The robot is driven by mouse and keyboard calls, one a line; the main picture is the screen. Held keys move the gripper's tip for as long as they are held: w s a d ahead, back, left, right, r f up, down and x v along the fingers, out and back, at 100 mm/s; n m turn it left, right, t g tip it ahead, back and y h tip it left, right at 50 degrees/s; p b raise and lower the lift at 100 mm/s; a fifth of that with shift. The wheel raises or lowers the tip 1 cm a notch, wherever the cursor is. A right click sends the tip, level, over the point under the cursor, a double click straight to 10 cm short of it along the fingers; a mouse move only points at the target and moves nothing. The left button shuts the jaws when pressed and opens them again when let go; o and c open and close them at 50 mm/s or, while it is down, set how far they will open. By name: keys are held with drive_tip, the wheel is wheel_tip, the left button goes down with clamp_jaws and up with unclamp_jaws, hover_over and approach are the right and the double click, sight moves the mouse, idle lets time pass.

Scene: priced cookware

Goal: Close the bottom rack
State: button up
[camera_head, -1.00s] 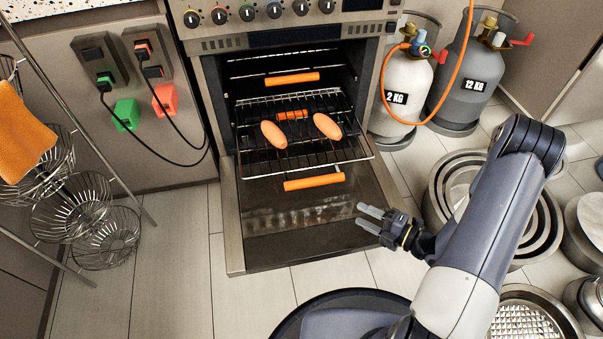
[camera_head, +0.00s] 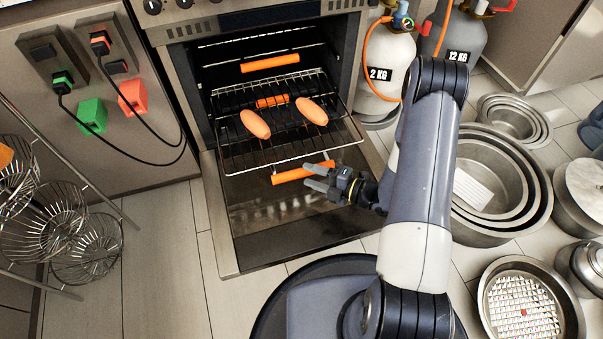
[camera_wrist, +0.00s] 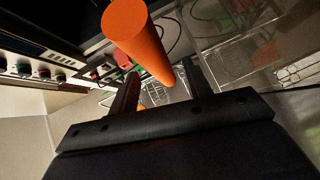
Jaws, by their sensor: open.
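The oven (camera_head: 180,70) has its door (camera_head: 290,215) folded down open. A wire rack (camera_head: 240,162) is pulled out over the door, carrying two orange oblong items (camera_head: 255,124). An orange cylindrical handle (camera_head: 290,176) shows just below the rack's front edge.
Another orange handle (camera_head: 270,63) is higher inside the oven, and one (camera_head: 272,101) shows behind the rack. Gas cylinders (camera_head: 385,80) stand right of the oven. Round pans (camera_head: 500,225) crowd the floor at right. Wire baskets (camera_head: 90,250) stand at left. Floor at lower left is clear.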

drive_tip(key=shift+b+x, duration=0.3)
drive_tip(key=shift+x, duration=1.55)
clamp_jaws()
